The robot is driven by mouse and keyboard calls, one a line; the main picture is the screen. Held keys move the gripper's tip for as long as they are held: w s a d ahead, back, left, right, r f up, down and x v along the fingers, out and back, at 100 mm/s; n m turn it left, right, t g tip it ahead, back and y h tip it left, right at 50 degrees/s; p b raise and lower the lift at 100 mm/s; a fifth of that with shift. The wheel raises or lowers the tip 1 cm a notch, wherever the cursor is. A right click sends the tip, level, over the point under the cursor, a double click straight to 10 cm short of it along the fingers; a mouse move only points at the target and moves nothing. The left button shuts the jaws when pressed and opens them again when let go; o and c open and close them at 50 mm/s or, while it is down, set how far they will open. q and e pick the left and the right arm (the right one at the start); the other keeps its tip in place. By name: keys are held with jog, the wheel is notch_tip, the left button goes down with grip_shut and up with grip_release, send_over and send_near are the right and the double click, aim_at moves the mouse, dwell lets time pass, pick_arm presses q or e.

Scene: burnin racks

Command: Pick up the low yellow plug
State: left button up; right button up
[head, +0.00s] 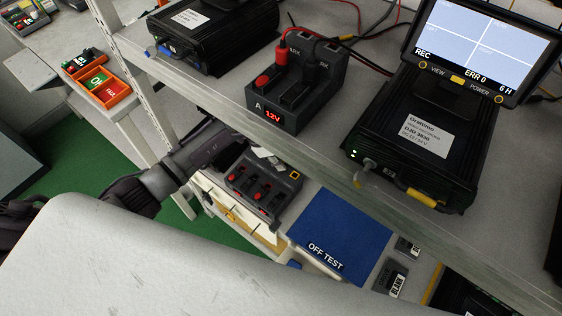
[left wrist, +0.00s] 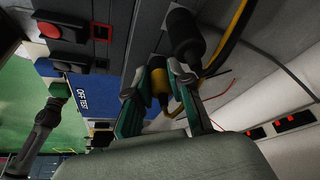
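A yellow-banded black plug (left wrist: 160,84) with a yellow cable sits on the rack's grey panel in the left wrist view, lower than a second dark plug (left wrist: 185,38). The fingers of my left gripper (left wrist: 163,66) stand on either side of the lower plug. They are partly apart, with a narrow gap seeming to show beside it, so I see no firm grip. In the head view my left arm (head: 175,172) reaches under the shelf edge, which hides the fingers and the low plug.
The shelf edge (head: 225,122) runs just above my left arm. Below are a dark unit with red switches (head: 262,184) and a blue OFF TEST mat (head: 340,229).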

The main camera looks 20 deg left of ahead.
pick_arm(q)
grip_shut()
jog(key=shift+r, duration=0.55)
jog(key=shift+s+a+r, duration=0.15)
jog(key=shift+s+r, duration=0.1)
jog(key=shift+r, duration=0.35)
jog(key=shift+s+a+r, duration=0.1)
jog(key=shift+s+r, duration=0.15)
jog(key=shift+r, duration=0.3)
jog(key=s+a+b, duration=0.1)
jog(key=s+a, duration=0.1)
jog(key=s, duration=0.6)
jog(key=s+a+b, duration=0.1)
jog(key=s+a, duration=0.2)
jog(key=s, duration=0.5)
jog(key=shift+a, duration=0.35)
jog(key=shift+r, duration=0.1)
